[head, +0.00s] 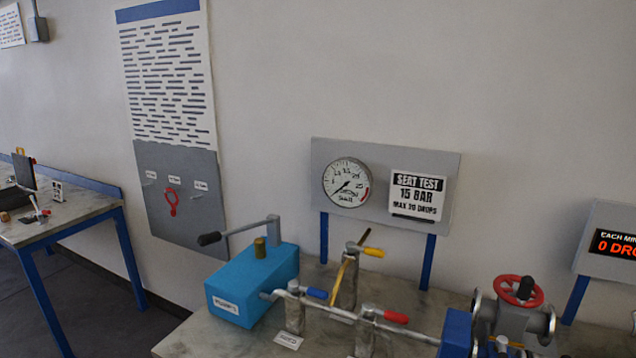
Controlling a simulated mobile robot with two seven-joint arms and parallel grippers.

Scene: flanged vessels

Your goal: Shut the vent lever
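Three small levers stand on the bench by the pipework: one with a yellow handle (373,252), one with a blue handle (317,293) and one with a red handle (396,317). The yellow one tops a grey post at the back, beside a yellow bent pipe (343,283). The blue and red ones sit on grey valve posts along the front pipe. Their small labels are too small to read, so I cannot tell which lever is the vent. Neither of my grippers is in view.
A blue pump box (255,285) with a black-handled lever (210,239) stands at left. A pressure gauge (347,183) and a seat test sign (417,195) are behind. A flanged valve with a red handwheel (518,291) and a red-digit display (612,244) are at right.

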